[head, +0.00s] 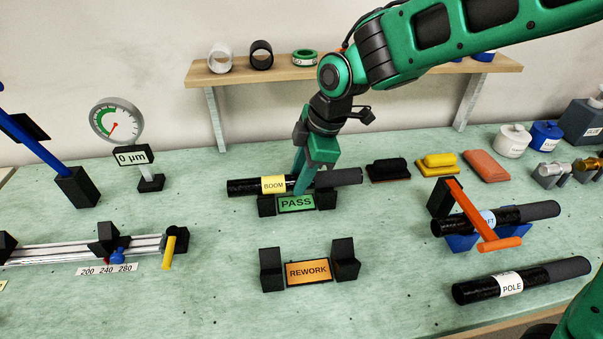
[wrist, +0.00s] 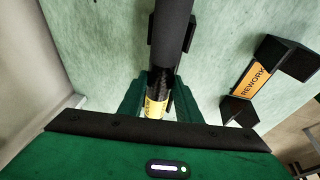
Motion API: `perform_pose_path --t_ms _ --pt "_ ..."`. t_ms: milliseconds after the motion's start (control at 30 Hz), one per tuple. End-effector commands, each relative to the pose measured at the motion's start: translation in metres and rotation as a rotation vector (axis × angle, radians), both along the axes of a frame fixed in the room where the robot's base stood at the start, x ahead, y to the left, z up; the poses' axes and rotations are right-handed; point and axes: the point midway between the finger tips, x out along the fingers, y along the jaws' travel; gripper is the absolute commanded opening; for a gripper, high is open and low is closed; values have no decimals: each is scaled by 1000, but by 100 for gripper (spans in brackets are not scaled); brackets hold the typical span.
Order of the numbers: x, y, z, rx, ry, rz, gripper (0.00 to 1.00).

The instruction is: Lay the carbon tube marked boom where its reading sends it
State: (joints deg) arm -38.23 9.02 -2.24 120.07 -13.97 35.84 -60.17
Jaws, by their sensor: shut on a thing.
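The black carbon tube marked BOOM (head: 243,187) has a yellow label and lies level over the PASS cradle (head: 296,204), a pair of black blocks with a green sign. I cannot tell whether it fully rests in both blocks. My gripper (head: 301,185) is shut on the tube just right of its label, pointing down from above. In the wrist view the tube (wrist: 173,30) runs up from between the jaws, its label partly hidden. The dial gauge (head: 117,120) at the left has a sign reading 0 µm. The REWORK cradle (head: 308,271) is empty, in front of PASS.
A tube with a blue label (head: 478,221) lies on a blue stand under an orange-armed clamp at the right. The POLE tube (head: 521,281) lies front right. A rail with a 200 240 280 scale (head: 106,269) is at the left. Coloured blocks (head: 437,163) sit behind.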

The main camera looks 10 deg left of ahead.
Motion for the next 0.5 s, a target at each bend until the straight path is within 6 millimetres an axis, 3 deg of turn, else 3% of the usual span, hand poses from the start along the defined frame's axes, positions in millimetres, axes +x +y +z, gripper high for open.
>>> perform_pose_path --t_ms 500 --pt "1 -1 -7 0 0 -2 5"
